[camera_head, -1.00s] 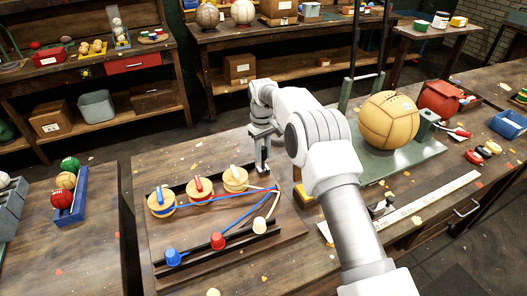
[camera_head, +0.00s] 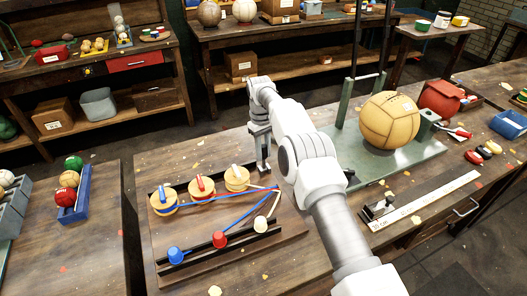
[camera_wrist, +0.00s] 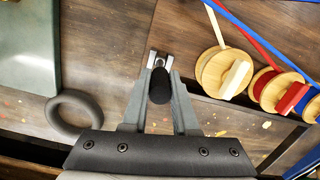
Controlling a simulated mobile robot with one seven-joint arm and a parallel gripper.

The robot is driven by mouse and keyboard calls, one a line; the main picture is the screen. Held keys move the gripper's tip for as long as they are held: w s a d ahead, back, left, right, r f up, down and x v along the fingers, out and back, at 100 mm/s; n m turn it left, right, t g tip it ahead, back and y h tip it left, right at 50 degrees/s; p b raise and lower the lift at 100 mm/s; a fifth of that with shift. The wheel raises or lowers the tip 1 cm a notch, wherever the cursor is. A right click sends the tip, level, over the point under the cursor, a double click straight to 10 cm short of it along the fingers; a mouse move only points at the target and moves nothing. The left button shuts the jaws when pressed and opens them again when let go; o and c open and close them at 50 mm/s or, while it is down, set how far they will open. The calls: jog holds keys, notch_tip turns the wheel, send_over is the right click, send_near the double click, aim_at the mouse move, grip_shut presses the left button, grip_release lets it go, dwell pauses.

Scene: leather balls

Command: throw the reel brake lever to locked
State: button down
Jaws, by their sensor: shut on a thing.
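The reel board carries three wooden reels with blue (camera_head: 163,199), red (camera_head: 201,189) and cream (camera_head: 236,179) handles, set in a row along a dark rail. My gripper (camera_head: 262,168) is low at the far right end of this rail, beside the cream-handled reel. In the wrist view a black knob (camera_wrist: 160,86) sits between the fingers of my gripper (camera_wrist: 159,92), which are shut on it. A small metal fitting (camera_wrist: 160,60) shows just beyond the knob. The cream reel (camera_wrist: 224,72) and red reel (camera_wrist: 282,92) lie to the right. The lever's lower part is hidden.
Blue, red and cream cups (camera_head: 219,239) stand along the front rail, with cords running to the right. A green stand (camera_head: 405,160) holds a tan ball (camera_head: 390,120) to the right. A dark ring (camera_wrist: 75,113) lies left of my gripper in the wrist view.

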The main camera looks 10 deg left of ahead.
jog(key=c, duration=0.7)
grip_release()
jog(key=shift+w+r, duration=0.1)
jog(key=shift+r, duration=0.45)
jog(key=r+p, duration=0.1)
jog(key=r, duration=0.1)
jog(key=r+p, duration=0.1)
jog(key=r, duration=0.1)
jog(key=shift+w+a+r+p, duration=0.1)
jog(key=shift+a+r+p, duration=0.1)
jog(key=shift+r+p, duration=0.15)
jog(key=r+p, duration=0.1)
jog(key=p, duration=0.4)
jog(key=shift+r, duration=0.35)
